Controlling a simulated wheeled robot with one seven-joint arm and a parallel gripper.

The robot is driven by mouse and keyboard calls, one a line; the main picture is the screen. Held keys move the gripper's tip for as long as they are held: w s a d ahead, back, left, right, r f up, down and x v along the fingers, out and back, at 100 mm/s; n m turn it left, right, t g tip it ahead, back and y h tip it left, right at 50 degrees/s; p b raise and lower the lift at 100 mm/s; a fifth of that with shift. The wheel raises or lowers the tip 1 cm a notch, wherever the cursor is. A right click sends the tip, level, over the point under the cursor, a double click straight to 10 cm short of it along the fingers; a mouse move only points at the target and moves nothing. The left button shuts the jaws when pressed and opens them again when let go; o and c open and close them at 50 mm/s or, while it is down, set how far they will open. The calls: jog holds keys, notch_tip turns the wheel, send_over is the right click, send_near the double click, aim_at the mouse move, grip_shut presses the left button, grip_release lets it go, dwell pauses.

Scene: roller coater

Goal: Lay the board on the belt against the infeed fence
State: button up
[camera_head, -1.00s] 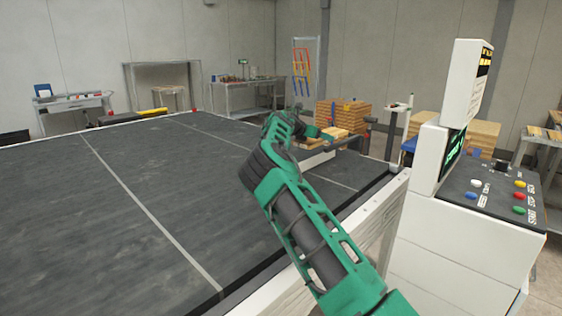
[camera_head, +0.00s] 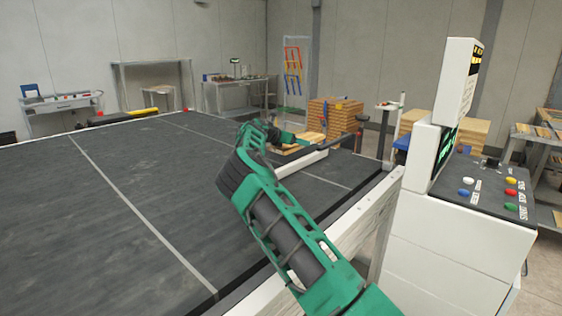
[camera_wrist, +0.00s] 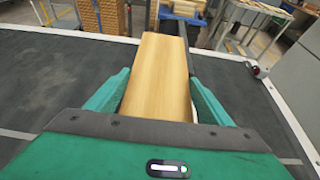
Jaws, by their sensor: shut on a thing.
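A light wooden board (camera_wrist: 158,75) extends forward from between the two green fingers of my gripper (camera_wrist: 157,98) in the wrist view. My gripper is shut on it. In the head view my gripper (camera_head: 284,142) holds the board (camera_head: 312,138) over the far right part of the dark belt (camera_head: 110,215). A long white bar, which looks like the infeed fence (camera_head: 302,164), lies just right of the gripper. I cannot tell whether the board touches the bar or the belt, since my arm and gripper hide its underside.
A white control console (camera_head: 455,210) with coloured buttons stands at the right. A white frame rail (camera_head: 345,225) edges the belt. Stacked wood (camera_head: 335,113) stands beyond the far edge. The left and middle of the belt are clear.

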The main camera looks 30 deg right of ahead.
send_over(281, 162)
notch_tip(281, 162, down, 4)
jog(key=shift+r, duration=0.1)
jog(key=shift+d+f, duration=0.1)
jog(key=shift+f, duration=1.85)
jog(key=o, duration=1.3)
